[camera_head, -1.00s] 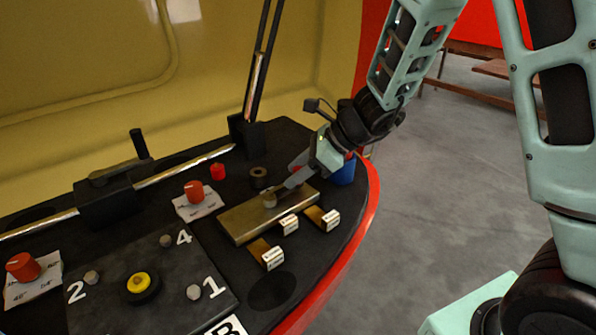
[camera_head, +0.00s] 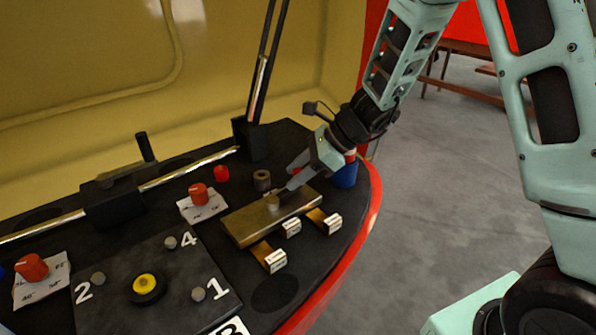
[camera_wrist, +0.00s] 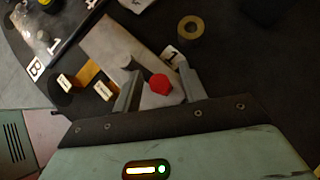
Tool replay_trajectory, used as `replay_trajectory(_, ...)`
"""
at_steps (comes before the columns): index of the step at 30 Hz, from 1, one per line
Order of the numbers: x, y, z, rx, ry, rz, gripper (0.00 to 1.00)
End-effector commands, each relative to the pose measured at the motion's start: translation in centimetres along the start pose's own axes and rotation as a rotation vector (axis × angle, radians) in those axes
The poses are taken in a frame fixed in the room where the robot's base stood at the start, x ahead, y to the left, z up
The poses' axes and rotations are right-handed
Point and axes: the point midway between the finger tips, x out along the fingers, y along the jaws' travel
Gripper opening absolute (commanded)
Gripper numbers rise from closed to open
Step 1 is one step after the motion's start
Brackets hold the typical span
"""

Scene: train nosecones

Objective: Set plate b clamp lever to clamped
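A dark square plate (camera_head: 115,300) with the numbers 1, 2 and 4 has a label "B" (camera_head: 232,327) at its front edge; the label also shows in the wrist view (camera_wrist: 36,68). A black lever handle (camera_head: 146,148) stands up from a dark block on the silver rail behind it. No readable label tells me which part is the plate B clamp lever. My gripper (camera_head: 284,192) is low over the brass block (camera_head: 243,232). In the wrist view my gripper (camera_wrist: 156,90) is open, with a red hexagonal piece (camera_wrist: 159,84) between its fingers, not visibly gripped.
A ring (camera_head: 262,181), a red knob (camera_head: 198,194) and a blue cylinder (camera_head: 345,175) stand close by. A tall black lever (camera_head: 262,75) rises behind. The panel's red edge (camera_head: 366,215) is at right, with open floor beyond.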

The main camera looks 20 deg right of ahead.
Motion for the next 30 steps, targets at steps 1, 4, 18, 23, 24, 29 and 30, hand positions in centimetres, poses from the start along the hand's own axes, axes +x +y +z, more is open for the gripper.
replay_trajectory(1,0.0,0.0,0.0,0.0,0.0,0.0,0.42)
replay_trajectory(4,0.0,0.0,0.0,0.0,0.0,0.0,0.42)
replay_trajectory(18,-3.8,-0.1,3.8,-0.004,-0.003,-0.003,0.42)
replay_trajectory(23,-5.7,-0.1,5.7,-0.002,-0.002,-0.002,0.42)
replay_trajectory(24,-6.1,0.0,6.1,-0.002,-0.001,-0.002,0.42)
replay_trajectory(29,-7.0,0.0,6.9,0.0,-0.001,0.0,0.42)
replay_trajectory(30,-7.0,0.0,7.0,0.001,0.0,0.0,0.42)
